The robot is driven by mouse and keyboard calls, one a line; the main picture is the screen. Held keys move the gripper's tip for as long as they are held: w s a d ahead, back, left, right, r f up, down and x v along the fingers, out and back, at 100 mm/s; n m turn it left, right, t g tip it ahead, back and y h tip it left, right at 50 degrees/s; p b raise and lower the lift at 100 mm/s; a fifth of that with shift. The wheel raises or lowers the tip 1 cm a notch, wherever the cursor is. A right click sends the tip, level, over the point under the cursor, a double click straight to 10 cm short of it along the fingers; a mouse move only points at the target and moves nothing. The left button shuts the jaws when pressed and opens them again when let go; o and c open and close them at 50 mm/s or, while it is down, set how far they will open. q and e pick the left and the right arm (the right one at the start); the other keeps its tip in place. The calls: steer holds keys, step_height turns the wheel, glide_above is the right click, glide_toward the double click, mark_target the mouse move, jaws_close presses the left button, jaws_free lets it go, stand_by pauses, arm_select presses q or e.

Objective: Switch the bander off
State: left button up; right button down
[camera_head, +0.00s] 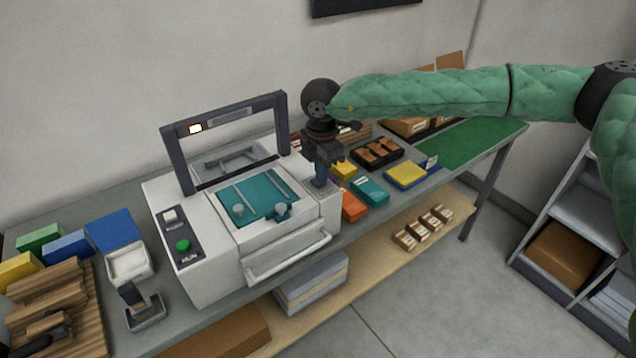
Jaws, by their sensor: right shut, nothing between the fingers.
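The bander (190,272) is a white machine on the bench, with a dark arch over a teal bed (240,205). A small lamp (195,128) on the arch glows. Its dark left panel carries a white switch (169,215) and a green button (183,245) with lettering below it. My right gripper (320,182) reaches in from the right on a green-sleeved arm. It is shut and empty, pointing down over the right end of the bander, well away from the panel. I cannot tell whether it touches the machine. My left gripper is not in view.
Colored boxes and packs, including an orange pack (352,206) and a teal pack (370,191), lie right of the bander. A white tray (128,263), a stamp-like tool (140,305) and a wooden rack (75,310) stand left. A green mat (465,143) covers the bench's far right.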

steer(key=shift+f+b, duration=0.4)
steer(key=shift+f, duration=0.3)
steer(key=shift+s+f, duration=0.1)
steer(key=shift+f, duration=0.1)
steer(key=shift+r+b, duration=0.35)
steer(key=shift+r, duration=3.2)
